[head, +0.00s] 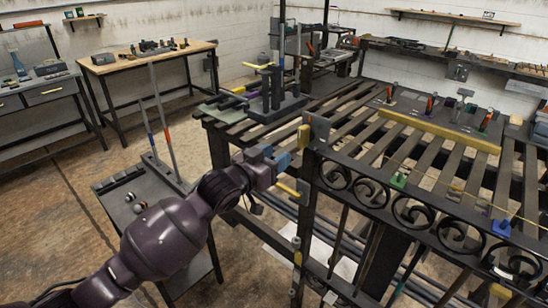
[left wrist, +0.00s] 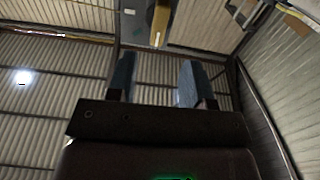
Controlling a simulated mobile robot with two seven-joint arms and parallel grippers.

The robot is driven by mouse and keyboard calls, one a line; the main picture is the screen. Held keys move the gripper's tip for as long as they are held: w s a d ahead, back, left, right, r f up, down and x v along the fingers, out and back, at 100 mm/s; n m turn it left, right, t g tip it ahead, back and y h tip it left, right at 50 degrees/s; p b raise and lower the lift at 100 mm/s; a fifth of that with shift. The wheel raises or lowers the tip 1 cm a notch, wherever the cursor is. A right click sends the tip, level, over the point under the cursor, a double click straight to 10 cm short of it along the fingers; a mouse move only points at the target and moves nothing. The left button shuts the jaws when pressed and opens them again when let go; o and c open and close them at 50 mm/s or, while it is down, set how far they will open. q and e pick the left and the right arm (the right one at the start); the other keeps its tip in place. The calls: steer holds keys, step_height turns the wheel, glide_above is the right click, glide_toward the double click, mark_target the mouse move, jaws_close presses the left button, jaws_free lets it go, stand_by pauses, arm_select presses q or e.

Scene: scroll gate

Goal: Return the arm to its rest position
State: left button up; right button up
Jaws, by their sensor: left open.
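My left arm comes in from the lower left in the head view. Its gripper (head: 276,161), with blue fingers, is beside the near left corner of the slatted bench, close to the gate's end post (head: 313,160). In the left wrist view the two blue fingers (left wrist: 155,82) stand apart with nothing between them. A yellow piece (left wrist: 159,24) lies beyond the fingertips; I cannot tell if anything touches it. The black scroll gate (head: 410,212) runs along the bench's front to the right. My right gripper is not in view.
A small dark table (head: 115,190) with balls and upright rods stands left of my arm. The slatted bench (head: 365,135) carries a long yellow bar (head: 425,128) and several tools. A workbench (head: 150,62) is at the back left. Open floor (head: 50,215) lies at the left.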

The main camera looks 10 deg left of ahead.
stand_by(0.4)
arm_select(q)
steer(key=s+a+f+n+t+y, duration=0.15)
steer(key=s+a+f+y, duration=0.55)
steer(key=s+a+f, duration=0.7)
steer(key=s+a+f+n+g+y, duration=0.2)
steer(key=s+a+f, duration=0.1)
steer(key=s+f, duration=0.4)
steer(key=s+a+f+n+g+y, duration=0.1)
steer(key=s+a+f, duration=0.3)
steer(key=s+f, duration=0.4)
steer(key=shift+s+a+f+n+g+y, duration=0.15)
steer(key=shift+s+f+n+g+y, duration=0.2)
steer(key=shift+s+n+g, duration=0.65)
